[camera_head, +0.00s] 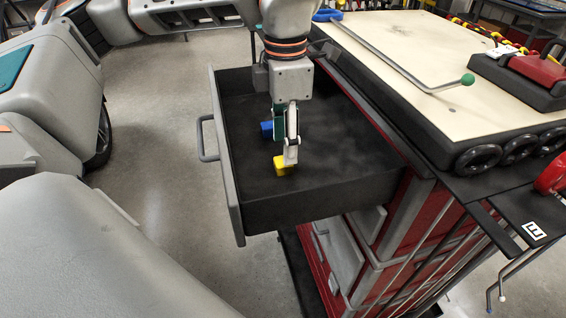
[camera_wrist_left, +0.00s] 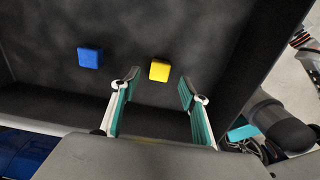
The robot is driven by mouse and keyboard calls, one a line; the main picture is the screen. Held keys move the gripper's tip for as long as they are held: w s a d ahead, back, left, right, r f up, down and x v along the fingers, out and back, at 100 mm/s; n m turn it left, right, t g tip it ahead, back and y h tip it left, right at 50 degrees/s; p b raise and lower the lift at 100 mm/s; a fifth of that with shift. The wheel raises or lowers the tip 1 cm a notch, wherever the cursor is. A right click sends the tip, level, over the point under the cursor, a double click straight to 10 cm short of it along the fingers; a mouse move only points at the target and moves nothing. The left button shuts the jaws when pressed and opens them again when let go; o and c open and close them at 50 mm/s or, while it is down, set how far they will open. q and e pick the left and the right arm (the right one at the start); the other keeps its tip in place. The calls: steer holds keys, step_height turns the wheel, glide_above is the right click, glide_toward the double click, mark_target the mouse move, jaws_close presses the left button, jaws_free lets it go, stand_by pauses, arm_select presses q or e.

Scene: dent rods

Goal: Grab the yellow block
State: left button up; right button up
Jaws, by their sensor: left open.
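A yellow block (camera_head: 282,165) lies on the dark floor of an open drawer (camera_head: 290,212). My left gripper (camera_head: 289,160) reaches down into the drawer and overlaps the block in the head view. In the left wrist view the yellow block (camera_wrist_left: 159,70) sits just beyond the fingertips, between their lines. The left gripper (camera_wrist_left: 158,78) is open and empty there, with a finger to each side. I cannot tell the exact height of the fingertips above the drawer floor. My right gripper is not in view.
A blue block (camera_head: 267,129) lies in the same drawer, and left of the yellow one in the left wrist view (camera_wrist_left: 90,57). Drawer walls surround the gripper. A workbench top (camera_head: 430,60) with a green-tipped rod stands at the right.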

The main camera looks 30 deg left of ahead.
mark_target(283, 165)
arm_select(q)
step_height(283, 165, down, 5)
steer(key=shift+r, duration=0.1)
steer(key=c, duration=1.1)
